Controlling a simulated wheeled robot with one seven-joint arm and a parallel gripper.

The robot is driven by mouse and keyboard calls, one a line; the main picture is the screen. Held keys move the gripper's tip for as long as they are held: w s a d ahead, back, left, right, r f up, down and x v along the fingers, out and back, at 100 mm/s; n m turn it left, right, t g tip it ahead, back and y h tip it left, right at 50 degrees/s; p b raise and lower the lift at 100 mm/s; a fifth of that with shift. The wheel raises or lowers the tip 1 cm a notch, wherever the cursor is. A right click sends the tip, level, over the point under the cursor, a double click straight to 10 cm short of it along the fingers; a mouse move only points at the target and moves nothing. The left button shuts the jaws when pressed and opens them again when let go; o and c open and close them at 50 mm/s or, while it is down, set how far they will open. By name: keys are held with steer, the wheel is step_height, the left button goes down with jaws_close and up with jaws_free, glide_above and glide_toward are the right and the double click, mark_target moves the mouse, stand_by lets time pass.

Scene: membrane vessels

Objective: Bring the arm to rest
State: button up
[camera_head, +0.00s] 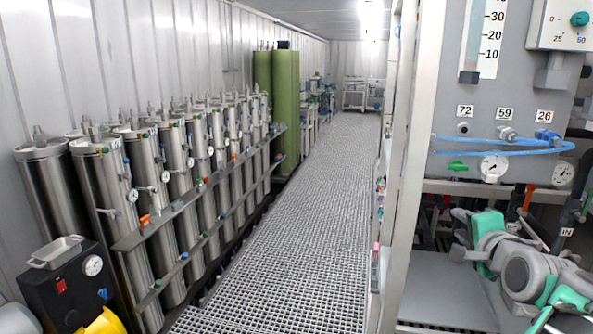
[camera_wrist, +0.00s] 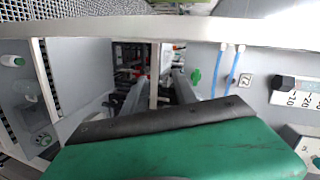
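My arm (camera_head: 510,262), grey with green parts, is folded at the lower right of the head view. It is in front of the panel with gauges and beside a grey metal surface. Its lower end runs out of the frame at the bottom right. In the wrist view a broad green part with a dark strip along its edge (camera_wrist: 180,150) fills the bottom; it seems to be part of my gripper. Two separate fingertips cannot be made out, so its opening is hidden. I see nothing held.
A grey panel (camera_head: 500,110) with gauges, blue tubes and number labels stands close above my arm. A metal frame post (camera_head: 412,170) is left of it. Steel cylinders (camera_head: 110,185) line the left wall, with green vessels (camera_head: 285,100) farther back. The grated walkway (camera_head: 300,240) is clear.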

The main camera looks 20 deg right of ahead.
steer(key=w+a+f+n+g+y, duration=0.25)
steer(key=a+f+n, duration=0.35)
steer(key=a, duration=0.6)
steer(key=w+a+f+n+g+y, duration=0.25)
steer(key=a+f+n, duration=0.25)
steer(key=a+f, duration=0.45)
steer(key=s+a+f+n+g, duration=0.2)
steer(key=s+a+f+n, duration=0.1)
steer(key=s+a, duration=0.3)
steer(key=s+a+f+n+g+y, duration=0.1)
steer(key=s+a+f+n+g, duration=0.2)
steer(key=a, duration=0.5)
steer(key=s+f+n, duration=0.1)
steer(key=s+n, duration=0.1)
steer(key=s, duration=0.1)
steer(key=shift+s+a+n, duration=0.15)
steer(key=shift+s+n, duration=0.1)
steer(key=shift+n, duration=0.15)
